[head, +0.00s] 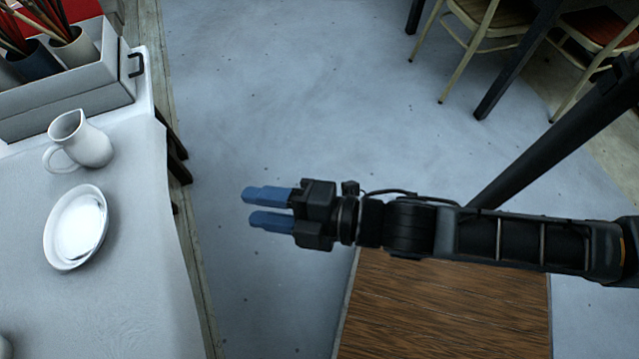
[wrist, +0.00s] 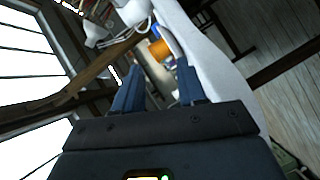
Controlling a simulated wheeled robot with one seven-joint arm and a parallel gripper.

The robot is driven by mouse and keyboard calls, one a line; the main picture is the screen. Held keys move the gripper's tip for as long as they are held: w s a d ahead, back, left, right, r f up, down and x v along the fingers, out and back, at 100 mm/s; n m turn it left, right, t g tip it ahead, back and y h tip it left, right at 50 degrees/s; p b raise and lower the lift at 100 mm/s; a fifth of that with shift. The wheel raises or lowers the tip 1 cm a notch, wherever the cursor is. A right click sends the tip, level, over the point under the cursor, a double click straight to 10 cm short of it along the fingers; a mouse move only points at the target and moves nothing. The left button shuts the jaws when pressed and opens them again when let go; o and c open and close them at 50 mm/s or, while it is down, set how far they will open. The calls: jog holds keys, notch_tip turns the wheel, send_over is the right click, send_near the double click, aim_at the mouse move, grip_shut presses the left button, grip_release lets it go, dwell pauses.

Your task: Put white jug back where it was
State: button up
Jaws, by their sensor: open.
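The white jug (head: 92,146) stands upright on the white-covered table (head: 130,290) at the left of the head view. Its handle faces lower left. My gripper (head: 256,208) has blue fingers, held apart with nothing between them. It is over the floor, to the right of the table and clear of the jug. In the wrist view my gripper's fingers (wrist: 156,90) also show apart and empty. I cannot make out the jug for certain in the wrist view.
A white plate (head: 77,228) lies just below the jug. A grey box (head: 100,88) with brush pots stands behind it. A wooden-topped surface (head: 445,310) is below my arm. Chairs (head: 480,45) stand at the upper right. Open floor (head: 290,100) lies between.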

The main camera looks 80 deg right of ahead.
jog(key=s+d+r+m, duration=0.1)
jog(key=s+r+m, duration=0.3)
jog(key=s+m, duration=0.2)
jog(key=s+d+r+m+g, duration=0.1)
jog(key=s+r+m, duration=0.2)
jog(key=s+m, duration=0.4)
jog(key=shift+s+r+m+h, duration=0.3)
jog(key=shift+r+m+h, duration=0.1)
jog(key=shift+m, duration=0.1)
